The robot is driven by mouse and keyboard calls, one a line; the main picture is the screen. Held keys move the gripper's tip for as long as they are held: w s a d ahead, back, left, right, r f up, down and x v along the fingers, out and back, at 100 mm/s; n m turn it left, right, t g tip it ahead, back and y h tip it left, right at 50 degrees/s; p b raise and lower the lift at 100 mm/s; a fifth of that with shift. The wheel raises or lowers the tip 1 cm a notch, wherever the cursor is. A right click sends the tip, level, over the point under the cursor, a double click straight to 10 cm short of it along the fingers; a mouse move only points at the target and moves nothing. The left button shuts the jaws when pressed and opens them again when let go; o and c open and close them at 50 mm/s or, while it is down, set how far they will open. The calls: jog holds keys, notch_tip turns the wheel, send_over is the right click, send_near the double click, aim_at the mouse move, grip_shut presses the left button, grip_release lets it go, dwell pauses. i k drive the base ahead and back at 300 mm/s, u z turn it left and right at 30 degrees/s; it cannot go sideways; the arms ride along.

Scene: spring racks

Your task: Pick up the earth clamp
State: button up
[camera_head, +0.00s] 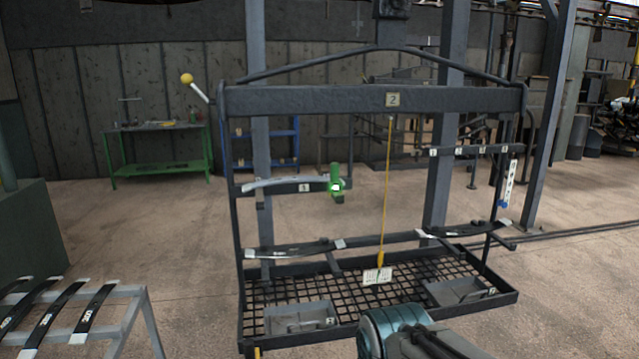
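A bright green clamp (336,182), which I take to be the earth clamp, is on the left part of the hanging rack. It sits at the right end of a light curved spring leaf (285,184), by a label plate marked with a number. It stands upright and looks attached there, but its jaws are too small to make out. Part of my arm, teal and dark grey, shows at the bottom centre, well below and in front of the clamp. I cannot make out any gripper fingers.
The dark rack frame (300,99) has a mesh bottom tray (340,290) with grey bins (300,317). A yellow cord (386,190) hangs down its middle. A stand with dark spring leaves (84,310) is at lower left. A green table (160,168) stands behind.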

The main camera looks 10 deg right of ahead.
aim_at(334, 185)
jog(key=z, duration=0.55)
jog(key=i, duration=1.1)
jog(key=u, duration=0.2)
